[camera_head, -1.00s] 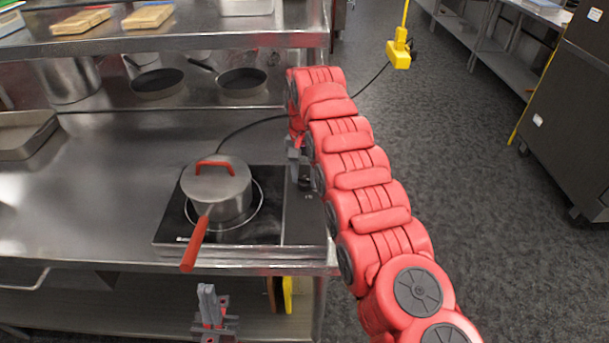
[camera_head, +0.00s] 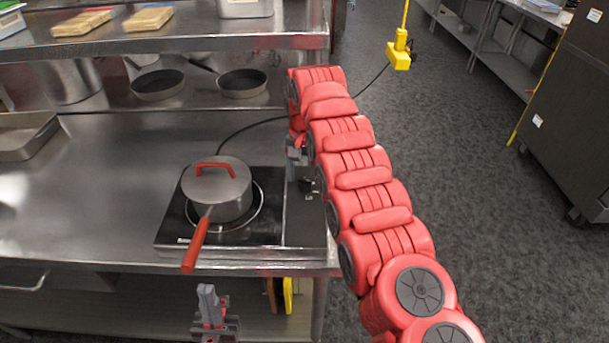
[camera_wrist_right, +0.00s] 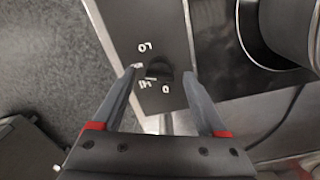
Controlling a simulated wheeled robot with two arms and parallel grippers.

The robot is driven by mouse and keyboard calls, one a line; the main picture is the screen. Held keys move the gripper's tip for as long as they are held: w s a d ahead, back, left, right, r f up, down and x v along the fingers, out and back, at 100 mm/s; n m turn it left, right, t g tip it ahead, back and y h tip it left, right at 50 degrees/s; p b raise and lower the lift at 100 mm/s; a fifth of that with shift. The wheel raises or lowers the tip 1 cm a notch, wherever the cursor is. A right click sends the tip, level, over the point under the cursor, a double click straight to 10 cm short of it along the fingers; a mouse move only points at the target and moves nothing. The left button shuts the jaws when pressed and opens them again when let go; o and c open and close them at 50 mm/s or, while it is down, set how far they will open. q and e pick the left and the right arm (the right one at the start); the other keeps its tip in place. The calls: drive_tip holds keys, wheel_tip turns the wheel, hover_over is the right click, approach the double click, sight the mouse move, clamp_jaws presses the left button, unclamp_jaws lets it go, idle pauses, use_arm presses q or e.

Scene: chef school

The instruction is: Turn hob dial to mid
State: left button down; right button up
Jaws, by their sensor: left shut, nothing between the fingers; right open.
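The black hob dial (camera_wrist_right: 158,70) is on the dark control strip at the hob's right side, with white marks around it, one reading LO. Which mark it points to I cannot tell. In the head view the dial (camera_head: 306,185) is small and dark beside my arm. My right gripper (camera_wrist_right: 160,71) is open, with one finger on each side of the dial; contact is not clear. In the head view this gripper (camera_head: 296,158) is mostly hidden by my red arm. My left gripper (camera_head: 208,295) is shut and empty, low in front of the counter. The hob (camera_head: 265,228) sits near the counter's front right corner.
A lidded pot (camera_head: 222,195) with a red handle (camera_head: 195,246) stands on the hob, the handle pointing over the front edge. Two pans (camera_head: 242,84) sit at the back under a shelf (camera_head: 200,43). The counter (camera_head: 95,195) left of the hob is clear.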

sight(305, 180)
wheel_tip(305, 180, up, 17)
drive_tip(key=p, duration=1.6)
drive_tip(key=shift+s+f, duration=0.1)
